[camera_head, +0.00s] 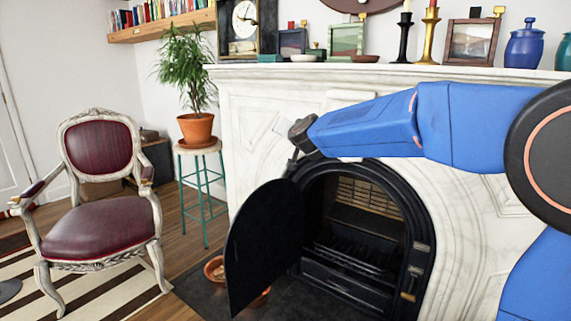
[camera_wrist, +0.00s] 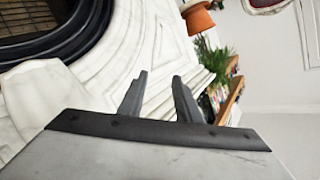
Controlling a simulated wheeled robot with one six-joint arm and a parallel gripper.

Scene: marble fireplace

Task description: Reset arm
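My gripper (camera_head: 292,162) hangs at the left end of my blue arm, in front of the white marble fireplace (camera_head: 252,95). In the head view it is small and dark, close to the upper edge of the swung-open black fireplace door (camera_head: 265,240); I cannot tell whether they touch. In the wrist view my gripper (camera_wrist: 160,76) shows two grey fingers standing apart with nothing between them. The wrist view is turned, with the marble (camera_wrist: 150,45) behind the fingers and the black arched frame (camera_wrist: 75,35) at upper left.
The mantel (camera_head: 380,72) holds candlesticks, frames and a blue jar (camera_head: 525,47). A potted plant (camera_head: 196,128) stands on a teal-legged stool (camera_head: 200,150) to the left. A red armchair (camera_head: 100,215) is farther left. A terracotta bowl (camera_head: 213,268) sits partly behind the door.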

